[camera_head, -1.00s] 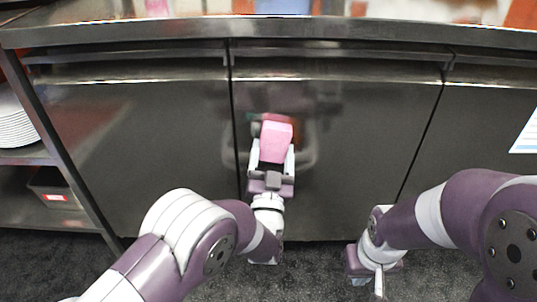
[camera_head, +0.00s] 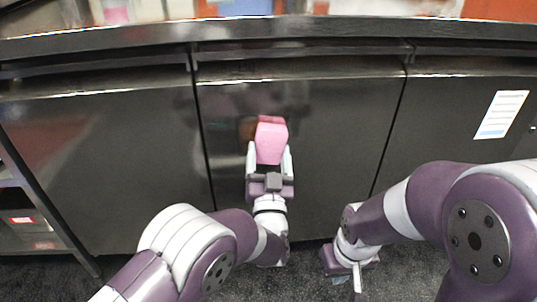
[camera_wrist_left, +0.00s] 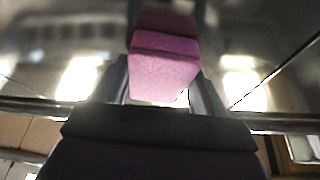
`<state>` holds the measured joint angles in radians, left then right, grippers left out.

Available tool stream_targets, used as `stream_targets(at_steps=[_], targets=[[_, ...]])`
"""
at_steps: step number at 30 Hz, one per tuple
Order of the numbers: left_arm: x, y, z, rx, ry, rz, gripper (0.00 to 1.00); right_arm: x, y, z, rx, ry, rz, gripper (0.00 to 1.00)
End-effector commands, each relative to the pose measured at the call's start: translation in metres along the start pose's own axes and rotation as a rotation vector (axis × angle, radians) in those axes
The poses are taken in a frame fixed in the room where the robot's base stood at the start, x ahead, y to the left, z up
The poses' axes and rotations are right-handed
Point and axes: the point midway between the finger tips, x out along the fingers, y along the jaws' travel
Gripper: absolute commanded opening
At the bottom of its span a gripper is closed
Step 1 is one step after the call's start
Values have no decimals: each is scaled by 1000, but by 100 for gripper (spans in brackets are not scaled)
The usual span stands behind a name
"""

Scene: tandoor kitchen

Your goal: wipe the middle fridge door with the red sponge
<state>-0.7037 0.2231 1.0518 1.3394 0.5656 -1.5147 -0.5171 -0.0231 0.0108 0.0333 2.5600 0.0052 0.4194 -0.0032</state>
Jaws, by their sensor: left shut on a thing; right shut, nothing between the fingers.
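The middle fridge door (camera_head: 335,130) is a dark, shiny metal panel in the head view, with a door on each side. My left gripper (camera_head: 269,160) is shut on the pink-red sponge (camera_head: 271,142) and holds it in front of the left part of this door. In the left wrist view the sponge (camera_wrist_left: 163,70) sits between the fingers, with its reflection just beyond it. Whether it touches the door I cannot tell. My right gripper (camera_head: 352,275) is shut and empty, low near the floor; its fingertips are small in the view.
A steel counter top (camera_head: 300,28) overhangs the doors. A paper sheet (camera_head: 502,114) is on the right door. An open shelf with a grey bin (camera_head: 30,232) stands at the lower left. Dark carpet (camera_head: 310,285) lies below.

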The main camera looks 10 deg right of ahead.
Motion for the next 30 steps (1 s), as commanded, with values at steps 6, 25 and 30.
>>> stream_targets(at_steps=[6, 25, 30], targets=[[1, -27, 4, 3, -2, -7, 47, -9, 0, -1, 0, 0, 0, 0], [-2, -68, 8, 1, -3, -9, 47, -24, 0, -3, 0, 0, 0, 0], [4, -71, -12, 0, -1, -7, 47, -41, 0, -5, 0, 0, 0, 0]])
